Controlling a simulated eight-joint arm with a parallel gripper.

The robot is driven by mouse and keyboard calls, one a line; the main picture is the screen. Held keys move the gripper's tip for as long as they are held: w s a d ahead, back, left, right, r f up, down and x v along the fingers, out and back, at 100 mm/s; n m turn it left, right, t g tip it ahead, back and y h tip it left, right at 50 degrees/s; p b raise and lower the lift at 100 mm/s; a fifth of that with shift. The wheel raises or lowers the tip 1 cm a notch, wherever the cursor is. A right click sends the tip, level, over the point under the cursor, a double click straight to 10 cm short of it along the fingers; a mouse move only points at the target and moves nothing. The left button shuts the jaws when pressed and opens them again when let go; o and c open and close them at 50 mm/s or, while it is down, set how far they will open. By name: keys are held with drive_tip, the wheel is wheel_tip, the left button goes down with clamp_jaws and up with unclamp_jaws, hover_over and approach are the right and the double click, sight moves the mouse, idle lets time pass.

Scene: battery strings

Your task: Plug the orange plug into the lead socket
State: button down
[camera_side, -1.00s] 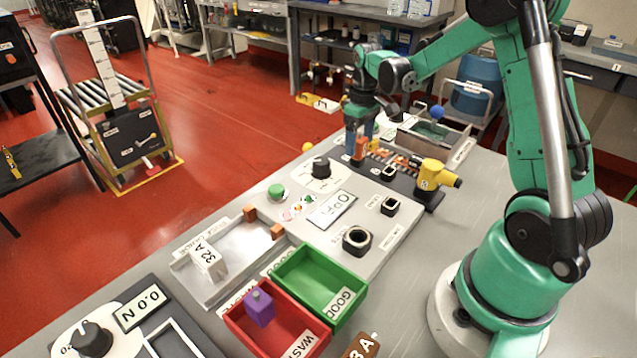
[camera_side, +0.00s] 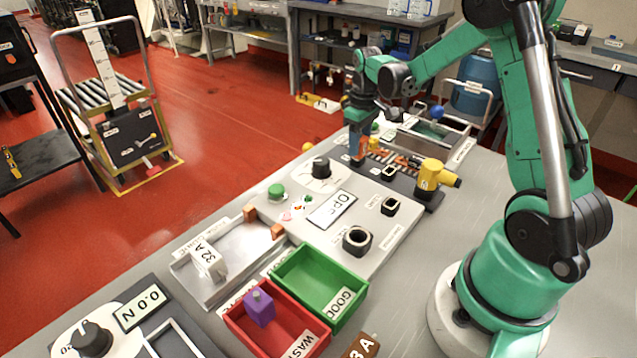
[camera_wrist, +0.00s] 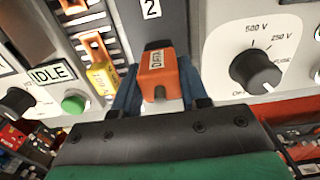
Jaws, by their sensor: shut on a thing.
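My gripper (camera_side: 358,148) is shut on the orange plug (camera_wrist: 160,78), which sits between its two blue fingers in the wrist view. The plug has a white label and a dark round tip facing the camera. In the side view, the gripper points down at the far left end of the dark rail on the bench, and the plug is mostly hidden by the fingers. Black square sockets stand on the grey panel: a small one (camera_side: 390,206) and a larger one (camera_side: 357,240). Their labels are too small to read, so I cannot tell which is the lead socket.
A yellow device (camera_side: 432,176) stands at the rail's right end. A black knob (camera_side: 320,167) and a display (camera_side: 332,210) are on the panel. A green bin (camera_side: 340,318) and a red bin (camera_side: 235,320) holding a purple block are in front. A metal tray (camera_side: 185,275) lies left.

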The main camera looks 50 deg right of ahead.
drive_tip(key=shift+r, duration=0.6)
drive_tip(key=shift+r, duration=0.7)
drive_tip(key=shift+r, duration=0.2)
drive_tip(key=shift+r, duration=2.4)
drive_tip(key=s+a+r, duration=0.2)
drive_tip(key=s+a, duration=0.7)
drive_tip(key=s, duration=0.4)
drive_tip(key=shift+a+r, duration=0.15)
drive_tip(key=shift+a, duration=0.1)
